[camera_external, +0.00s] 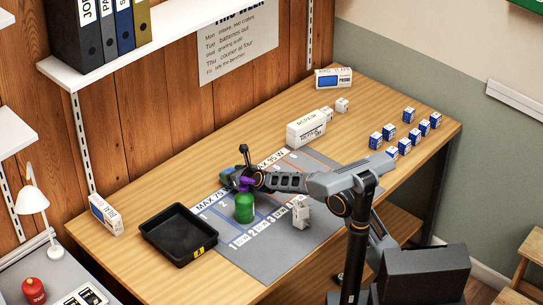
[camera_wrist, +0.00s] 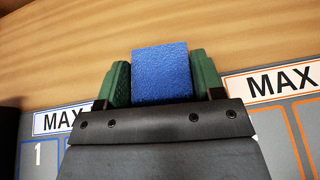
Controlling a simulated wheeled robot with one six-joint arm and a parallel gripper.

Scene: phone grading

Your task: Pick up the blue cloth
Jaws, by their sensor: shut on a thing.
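The blue cloth (camera_wrist: 162,70) shows in the wrist view as a textured blue block between the two green fingers of my gripper (camera_wrist: 161,84). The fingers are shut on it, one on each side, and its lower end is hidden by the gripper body. In the external view my gripper (camera_external: 229,178) is over the far left part of the grey mat, and a little blue shows at its tip. I cannot tell how far the cloth is above the surface.
A green spray bottle (camera_external: 244,208) with a purple top stands close in front of my gripper. A black tray (camera_external: 165,245) is to the left. White boxes (camera_external: 306,129) stand at the back; several small blue-and-white boxes (camera_external: 408,146) are at the right. The grey mat (camera_external: 262,262) has free room in front.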

